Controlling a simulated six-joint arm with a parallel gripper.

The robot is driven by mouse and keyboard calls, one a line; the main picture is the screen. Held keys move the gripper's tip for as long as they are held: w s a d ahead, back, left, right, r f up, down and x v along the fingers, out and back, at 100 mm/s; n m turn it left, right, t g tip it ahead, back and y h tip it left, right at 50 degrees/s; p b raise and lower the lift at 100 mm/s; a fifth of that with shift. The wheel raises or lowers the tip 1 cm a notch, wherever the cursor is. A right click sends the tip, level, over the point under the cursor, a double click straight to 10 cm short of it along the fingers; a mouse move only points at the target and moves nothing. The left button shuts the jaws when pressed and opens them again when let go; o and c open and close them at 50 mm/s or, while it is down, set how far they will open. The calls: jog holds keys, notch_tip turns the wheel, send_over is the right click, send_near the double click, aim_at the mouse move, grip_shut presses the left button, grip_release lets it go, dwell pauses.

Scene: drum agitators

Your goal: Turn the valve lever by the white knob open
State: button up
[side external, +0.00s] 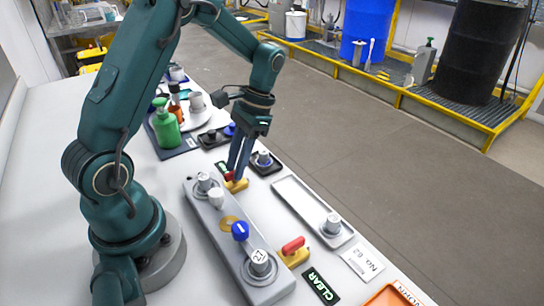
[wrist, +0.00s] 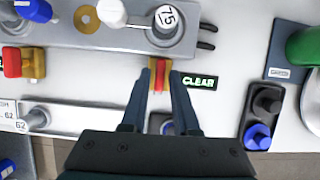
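The white knob (side external: 216,198) stands on the long grey panel (side external: 222,240); it also shows at the top of the wrist view (wrist: 112,12). Beside it is a yellow valve with a red lever (wrist: 159,74), which in the side view sits at the panel's far end (side external: 236,184). My gripper (side external: 238,172) points down at this valve. In the wrist view, its fingertips (wrist: 160,73) lie on either side of the red lever with a gap between them. Contact with the lever cannot be told.
A second red-levered valve (side external: 293,252) stands near the blue knob (side external: 240,231). Green CLEAR signs (wrist: 199,83) lie beside the valves. A grey tray (side external: 310,208) runs along the table edge. Bottles, including a green one (side external: 165,125), stand at the far left.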

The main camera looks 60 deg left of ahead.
jog(key=shift+v, duration=2.35)
jog(key=s+d+r+m+t+y, duration=0.1)
jog(key=s+d+r+t, duration=0.2)
jog(key=d+r+t, duration=0.45)
jog(key=s+d+t+h, duration=0.1)
jog(key=s+d+t, duration=0.1)
jog(key=s, duration=0.3)
jog(key=shift+s+d+n, duration=0.2)
jog(key=shift+d+n, duration=0.1)
jog(key=shift+d, duration=0.15)
jog(key=shift+t, duration=0.25)
